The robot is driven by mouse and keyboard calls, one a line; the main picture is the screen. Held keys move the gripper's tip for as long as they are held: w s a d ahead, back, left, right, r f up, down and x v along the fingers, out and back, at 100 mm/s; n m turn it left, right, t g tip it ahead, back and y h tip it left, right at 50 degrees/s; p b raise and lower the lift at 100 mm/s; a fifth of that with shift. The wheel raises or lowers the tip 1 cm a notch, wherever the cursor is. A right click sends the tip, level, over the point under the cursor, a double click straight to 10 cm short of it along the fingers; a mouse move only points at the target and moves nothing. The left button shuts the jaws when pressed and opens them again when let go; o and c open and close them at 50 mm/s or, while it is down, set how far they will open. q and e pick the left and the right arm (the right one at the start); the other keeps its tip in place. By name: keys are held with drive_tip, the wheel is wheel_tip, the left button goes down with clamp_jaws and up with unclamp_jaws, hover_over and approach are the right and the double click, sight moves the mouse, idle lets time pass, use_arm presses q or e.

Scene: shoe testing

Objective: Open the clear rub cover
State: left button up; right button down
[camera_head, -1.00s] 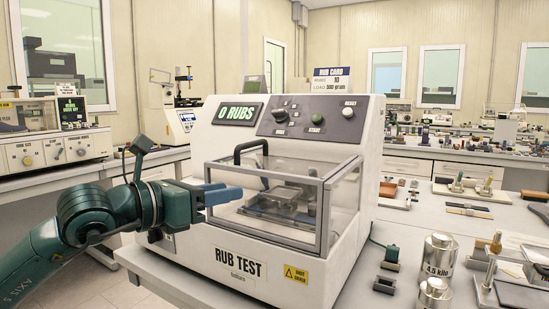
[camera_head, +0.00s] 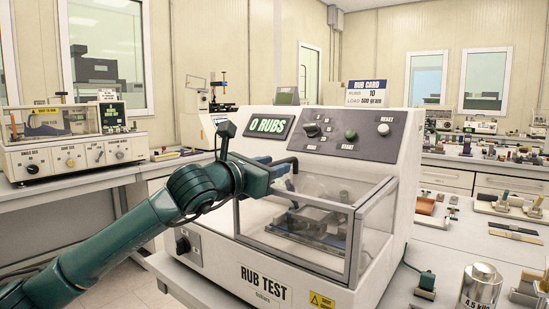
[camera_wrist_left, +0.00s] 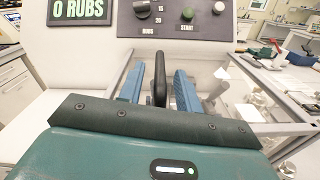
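The clear rub cover (camera_head: 300,232) is a see-through box with a grey frame on the front of the white rub test machine (camera_head: 205,215). It looks shut, with a dark rub fixture (camera_head: 305,220) inside. Its black bar handle (camera_head: 287,161) sits at the top left of the cover, partly hidden by my left arm in the head view. My left gripper (camera_wrist_left: 160,72) is open, with one blue finger on each side of the handle (camera_wrist_left: 158,82). Gaps show between the handle and both fingers in the left wrist view. My right gripper is in neither view.
The machine's display (camera_head: 268,126) reads 0 RUBS, beside knobs and buttons. A rub card (camera_head: 375,92) stands on top of the machine. A metal weight (camera_head: 480,287) stands on the bench to the right. Another test machine (camera_head: 65,140) is at the left.

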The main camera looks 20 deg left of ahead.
use_arm(q)
drive_tip(key=shift+w+d, duration=0.2)
drive_tip(key=shift+w, duration=0.4)
clamp_jaws()
